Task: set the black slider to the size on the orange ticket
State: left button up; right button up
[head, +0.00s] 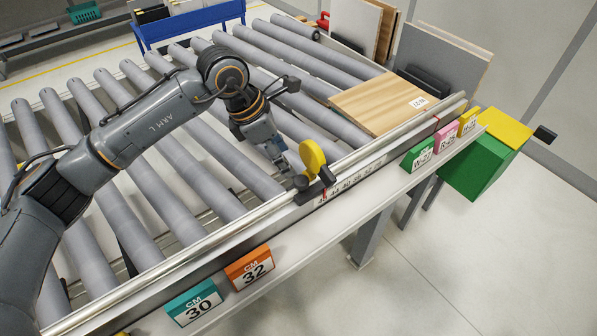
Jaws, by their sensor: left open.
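The black slider (307,191) sits on the metal rail along the front of the roller table, with a yellow round knob (312,157) standing up from it. A thin red mark shows beside it at the left, high-number end of the printed scale (352,182); the exact reading is too small to tell. The orange ticket (249,268) on the front ledge reads CM 32. My left gripper (291,170) is open, pointing down just left of and behind the knob; its fingertips are partly hidden, and I cannot tell whether they touch it. My right gripper is not in view.
A teal ticket (193,302) reads CM 30. A wooden panel (385,101) lies on the rollers at the right. Green, pink and yellow tags (445,139) stand on the ledge near a green box (478,165). Boards (445,55) lean behind.

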aim_at(301, 180)
pick_arm(q)
jog(key=p+x, duration=0.2)
jog(key=x, duration=0.6)
jog(key=shift+d+f, duration=0.25)
jog(key=shift+f, duration=0.1)
jog(key=shift+w, duration=0.1)
grip_shut()
